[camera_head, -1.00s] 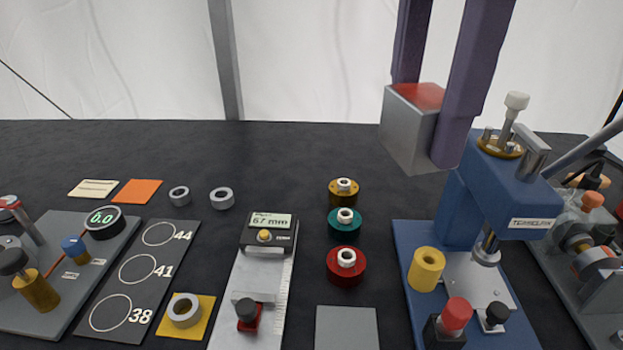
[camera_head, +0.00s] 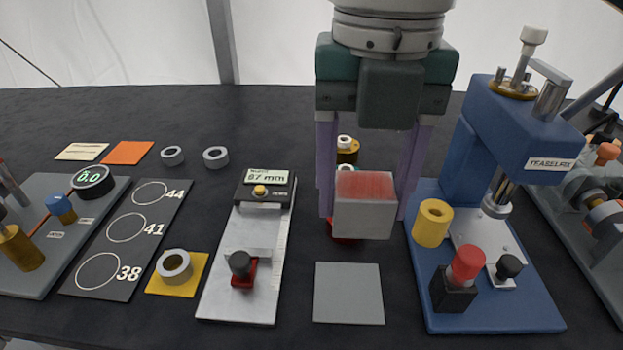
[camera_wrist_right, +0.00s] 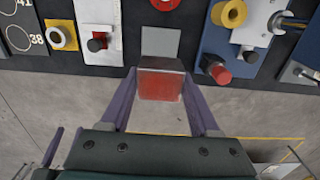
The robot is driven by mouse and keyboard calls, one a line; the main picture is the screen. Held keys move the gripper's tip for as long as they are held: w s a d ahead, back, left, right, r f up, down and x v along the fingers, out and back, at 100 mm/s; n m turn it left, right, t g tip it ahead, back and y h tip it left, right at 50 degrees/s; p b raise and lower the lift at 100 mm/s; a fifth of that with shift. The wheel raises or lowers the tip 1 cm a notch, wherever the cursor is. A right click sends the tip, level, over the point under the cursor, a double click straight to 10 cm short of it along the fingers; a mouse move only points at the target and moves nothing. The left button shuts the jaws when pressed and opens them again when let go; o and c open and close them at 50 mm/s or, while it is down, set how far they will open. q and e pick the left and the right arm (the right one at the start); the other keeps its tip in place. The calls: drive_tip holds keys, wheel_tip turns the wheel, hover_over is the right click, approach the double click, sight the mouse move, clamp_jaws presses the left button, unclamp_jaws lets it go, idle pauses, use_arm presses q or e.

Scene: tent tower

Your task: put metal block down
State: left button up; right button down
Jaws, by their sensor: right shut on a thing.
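The metal block (camera_head: 363,219) is a grey cube with a red top face. My right gripper (camera_head: 364,205) is shut on it, with one purple finger on each side. The block is held in the air above the dark table, behind the flat grey square plate (camera_head: 349,293) in the head view. In the right wrist view the block (camera_wrist_right: 161,84) sits between the fingertips, and the grey plate (camera_wrist_right: 160,42) shows just beyond it. The block hides most of a red ringed weight behind it in the head view. My left gripper is not in view.
A blue press (camera_head: 500,180) with a yellow cylinder (camera_head: 433,222) stands close to the right of the gripper. A measuring slide (camera_head: 238,285) lies to the left. Farther left are a black board with circles (camera_head: 122,240) and a yellow pad (camera_head: 190,284) with a ring.

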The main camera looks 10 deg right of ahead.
hover_over(348, 291)
wheel_tip(348, 291, down, 8)
drive_tip(key=shift+r+b, duration=0.1)
drive_tip(key=shift+b, duration=0.3)
drive_tip(key=shift+f+b, duration=0.3)
drive_tip(key=shift+f, duration=1.75)
drive_tip(key=shift+f, duration=0.15)
drive_tip(key=shift+c, duration=0.6)
unclamp_jaws()
